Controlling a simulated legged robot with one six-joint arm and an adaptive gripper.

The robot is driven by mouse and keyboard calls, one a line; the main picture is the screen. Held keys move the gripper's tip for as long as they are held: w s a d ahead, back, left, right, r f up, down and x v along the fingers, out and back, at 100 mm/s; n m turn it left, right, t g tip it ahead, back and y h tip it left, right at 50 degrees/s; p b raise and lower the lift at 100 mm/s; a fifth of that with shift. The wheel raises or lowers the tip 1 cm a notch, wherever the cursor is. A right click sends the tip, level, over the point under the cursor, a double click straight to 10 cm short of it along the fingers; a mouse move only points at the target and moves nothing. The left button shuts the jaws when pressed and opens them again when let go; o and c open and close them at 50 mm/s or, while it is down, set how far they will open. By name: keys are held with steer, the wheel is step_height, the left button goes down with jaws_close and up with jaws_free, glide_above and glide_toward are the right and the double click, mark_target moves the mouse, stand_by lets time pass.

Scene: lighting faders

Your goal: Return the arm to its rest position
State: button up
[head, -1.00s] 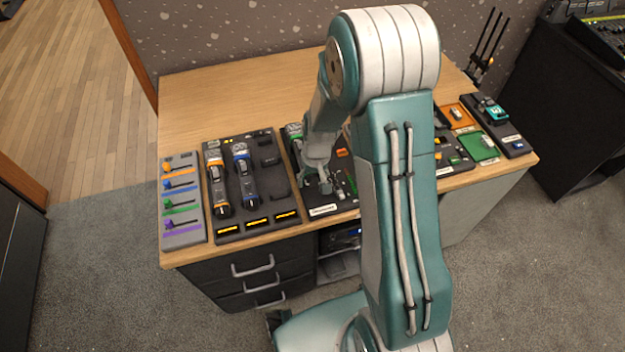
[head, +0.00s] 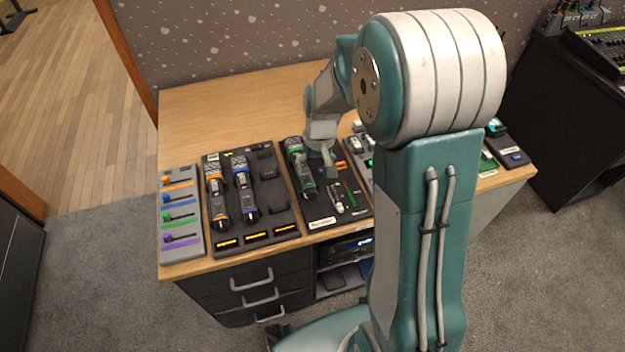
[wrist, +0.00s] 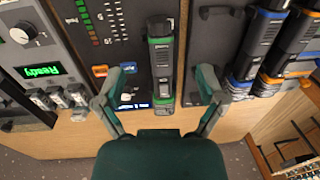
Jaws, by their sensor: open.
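My arm rises in front of the desk in the head view and bends down to my gripper (head: 325,168). The gripper hangs over the black panel with the green-banded handset (head: 300,168), just right of that handset. In the wrist view my gripper (wrist: 160,88) has its two fingers spread wide. The green-banded handset (wrist: 162,55) shows between them, lying on its panel with nothing gripped. The exact height of the fingers above the panel is hard to tell.
A panel with orange-banded (head: 217,192) and blue-banded (head: 244,188) handsets lies left of it. A coloured fader panel (head: 181,215) is at the desk's left end. The desk's back left (head: 215,110) is bare. My arm hides part of the right side.

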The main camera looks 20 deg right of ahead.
steer(key=shift+r, duration=0.85)
steer(key=shift+r, duration=0.1)
steer(key=s+a+r+t+h, duration=0.1)
steer(key=s+r+t, duration=0.4)
steer(key=s+r, duration=1.2)
steer(key=s, duration=0.3)
steer(key=shift+s+r+t, duration=0.2)
steer(key=shift+r+t, duration=0.1)
steer(key=shift+r, duration=0.1)
steer(key=shift+c, duration=0.2)
stand_by(0.9)
